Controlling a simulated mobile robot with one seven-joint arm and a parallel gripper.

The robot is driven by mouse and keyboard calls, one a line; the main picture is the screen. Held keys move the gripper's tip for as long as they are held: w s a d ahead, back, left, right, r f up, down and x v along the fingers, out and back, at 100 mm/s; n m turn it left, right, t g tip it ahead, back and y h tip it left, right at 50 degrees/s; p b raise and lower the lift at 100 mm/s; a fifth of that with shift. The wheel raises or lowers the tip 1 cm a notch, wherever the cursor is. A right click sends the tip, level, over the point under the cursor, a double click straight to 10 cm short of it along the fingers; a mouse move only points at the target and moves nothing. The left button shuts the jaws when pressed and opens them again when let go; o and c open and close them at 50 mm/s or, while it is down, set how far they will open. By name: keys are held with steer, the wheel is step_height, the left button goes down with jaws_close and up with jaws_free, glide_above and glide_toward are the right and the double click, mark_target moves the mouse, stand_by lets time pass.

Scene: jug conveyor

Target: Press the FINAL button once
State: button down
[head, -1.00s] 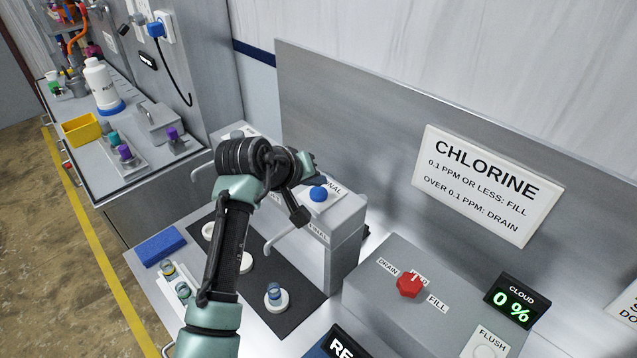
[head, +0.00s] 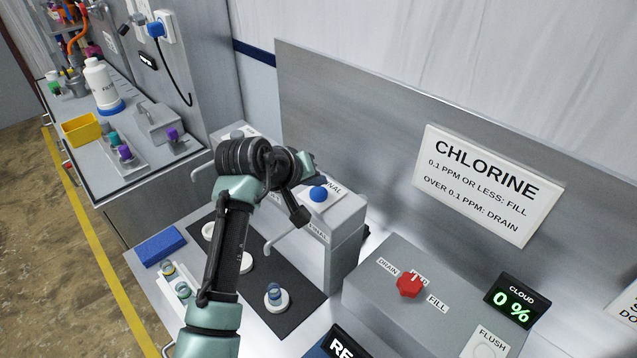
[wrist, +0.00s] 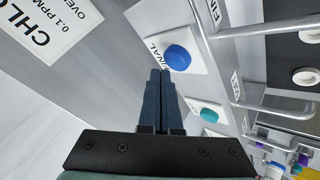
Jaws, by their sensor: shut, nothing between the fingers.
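The FINAL button is a round blue cap (head: 318,194) on a white plate on top of a grey box. It also shows in the wrist view (wrist: 178,58), just beyond my fingertips, with the FINAL label beside it. My gripper (wrist: 160,72) is shut and empty, its dark fingers together and pointing toward the button's plate. In the wrist view the tips sit just short of the blue cap; I cannot tell whether they touch the plate. In the head view my wrist hides part of the box, and the fingertips are hard to make out.
A teal button (wrist: 209,115) is on a neighbouring plate. Metal spouts (head: 285,234) stick out from the boxes above a dark mat (head: 300,300). A small jar (head: 274,292) stands on a white disc there. A red knob (head: 409,285) and a 0 % display (head: 514,303) are to the right.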

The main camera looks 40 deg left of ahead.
mark_target(317, 196)
steer(key=shift+f, duration=0.4)
steer(key=shift+f, duration=0.55)
stand_by(0.7)
steer(key=shift+r, duration=0.1)
steer(key=shift+r+p, duration=0.6)
steer(key=shift+r, duration=0.2)
step_height(317, 196, up, 5)
steer(key=p, duration=0.4)
steer(key=shift+r, duration=0.1)
stand_by(0.6)
